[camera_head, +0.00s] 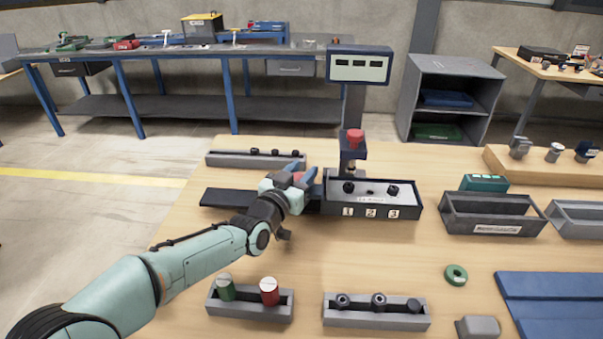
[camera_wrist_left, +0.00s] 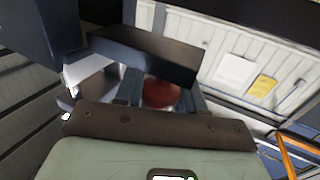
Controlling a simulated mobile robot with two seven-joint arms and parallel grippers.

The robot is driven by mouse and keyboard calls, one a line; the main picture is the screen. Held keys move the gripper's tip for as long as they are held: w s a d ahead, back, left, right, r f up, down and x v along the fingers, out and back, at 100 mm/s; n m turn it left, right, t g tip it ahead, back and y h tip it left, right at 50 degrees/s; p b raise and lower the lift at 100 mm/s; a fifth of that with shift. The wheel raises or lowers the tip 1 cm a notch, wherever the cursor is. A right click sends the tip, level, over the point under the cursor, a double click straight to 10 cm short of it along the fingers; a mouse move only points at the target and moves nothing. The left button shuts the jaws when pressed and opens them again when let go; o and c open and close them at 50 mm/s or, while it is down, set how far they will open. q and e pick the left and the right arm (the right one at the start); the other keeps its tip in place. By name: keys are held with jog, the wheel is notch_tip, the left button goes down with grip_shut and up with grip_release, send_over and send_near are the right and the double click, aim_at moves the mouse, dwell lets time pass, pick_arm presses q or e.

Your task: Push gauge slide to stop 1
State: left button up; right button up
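The gauge is a dark open tray (camera_head: 371,207) with plates marked 1, 2 and 3 on its front and several dark knobs inside. A dark flat rail (camera_head: 228,197) extends from its left side. My left gripper (camera_head: 303,176) is over the rail, just left of the tray. Its blue fingers stand apart with a red rounded part (camera_wrist_left: 160,92) between them in the left wrist view. I cannot tell whether they are closed on it. This red part is probably the slide's handle; the slide's body is largely hidden by the gripper. My right gripper is not in view.
A post with a display (camera_head: 359,68) and a red-topped head (camera_head: 355,139) rises behind the tray. A narrow grey rack (camera_head: 255,161) lies behind the rail. Front racks hold cylinders (camera_head: 250,306) and dark parts (camera_head: 376,315). Dark bin (camera_head: 492,215) stands right.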

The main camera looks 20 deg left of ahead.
pick_arm(q)
jog(key=shift+o, duration=1.3)
jog(key=shift+r, duration=0.4)
jog(key=shift+f, duration=0.15)
notch_tip(320, 180, up, 20)
jog(key=p, duration=0.8)
jog(key=shift+p, duration=0.3)
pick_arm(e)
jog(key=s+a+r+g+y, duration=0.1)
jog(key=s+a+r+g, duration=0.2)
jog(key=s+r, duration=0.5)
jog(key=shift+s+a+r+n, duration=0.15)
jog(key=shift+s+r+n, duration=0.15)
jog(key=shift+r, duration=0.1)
